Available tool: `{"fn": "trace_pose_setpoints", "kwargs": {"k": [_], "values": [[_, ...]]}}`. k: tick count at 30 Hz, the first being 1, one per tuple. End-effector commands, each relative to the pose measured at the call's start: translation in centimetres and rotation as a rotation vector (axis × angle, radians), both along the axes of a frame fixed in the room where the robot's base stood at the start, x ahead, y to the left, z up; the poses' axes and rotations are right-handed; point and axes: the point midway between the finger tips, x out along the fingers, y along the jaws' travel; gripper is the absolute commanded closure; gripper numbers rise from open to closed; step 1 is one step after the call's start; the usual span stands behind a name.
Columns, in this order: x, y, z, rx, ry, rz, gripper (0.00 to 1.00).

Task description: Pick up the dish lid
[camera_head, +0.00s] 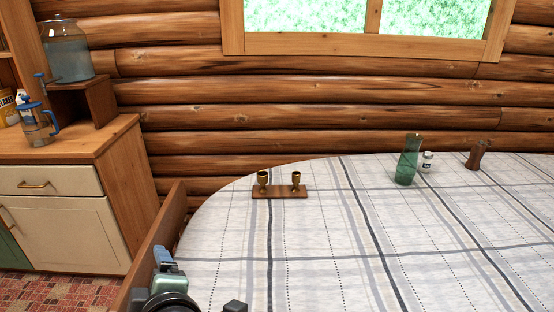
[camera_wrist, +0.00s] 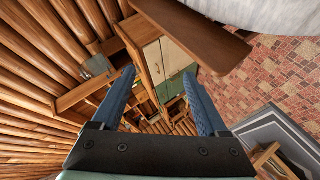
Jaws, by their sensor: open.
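I cannot make out a dish lid in either view. My gripper (camera_wrist: 160,75) shows in the wrist view with its two blue fingers spread apart and nothing between them. It points away from the tabletop, with a wooden plank edge, the cabinets and the brick-patterned floor beyond it. In the head view, dark and blue-grey parts of my arm show at the bottom left, by the table's left edge. The table (camera_head: 330,240) has a pale plaid cloth.
A wooden stand with two brass cups (camera_head: 280,192) sits at the table's back left. A green glass vase (camera_head: 407,160), a small white jar (camera_head: 427,162) and a brown wooden object (camera_head: 476,155) stand farther right. A wooden counter (camera_head: 90,140) is at left. The table's middle is clear.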

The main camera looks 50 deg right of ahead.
Motion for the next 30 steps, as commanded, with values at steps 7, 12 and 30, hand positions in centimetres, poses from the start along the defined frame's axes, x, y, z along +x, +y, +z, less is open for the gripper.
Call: {"fn": "trace_pose_setpoints", "kwargs": {"k": [7,12,30], "values": [[-7.0,-3.1,-3.4,-0.127,0.501,0.133,0.23],[-13.8,-3.5,-5.3,-0.142,0.803,0.302,0.23],[-25.0,-1.8,-9.4,-0.063,1.147,0.649,0.23]]}}
